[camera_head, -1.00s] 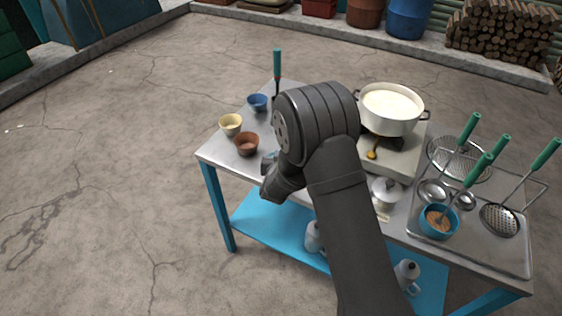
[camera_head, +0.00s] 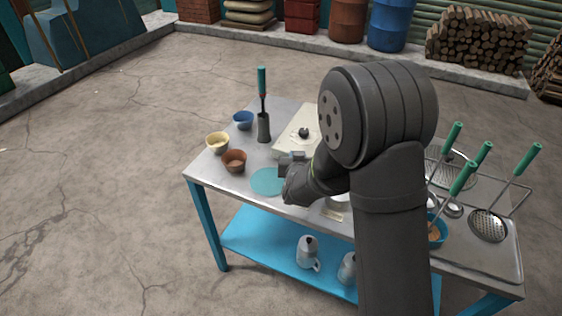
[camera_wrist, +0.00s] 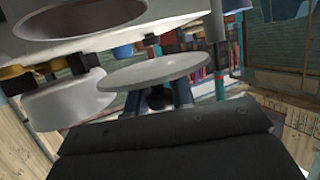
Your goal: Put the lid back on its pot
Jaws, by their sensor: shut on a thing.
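My gripper (camera_wrist: 160,100) is shut on a pale grey round lid (camera_wrist: 155,70); its dark knob sits between the jaws in the wrist view. In the head view, the gripper (camera_head: 290,160) is above the table near the teal disc, and the lid cannot be made out there. A white pot (camera_wrist: 65,102) is left of the lid in the wrist view, apart from it. A larger pale round vessel (camera_wrist: 80,22) with a brown face is at the top left. The milk pot is hidden behind my arm in the head view.
A teal disc (camera_head: 268,181) lies bare on the metal table. A brown bowl (camera_head: 234,160), a cream bowl (camera_head: 217,142) and a blue bowl (camera_head: 243,119) stand left. A cream cooktop (camera_head: 287,143) is behind the gripper.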

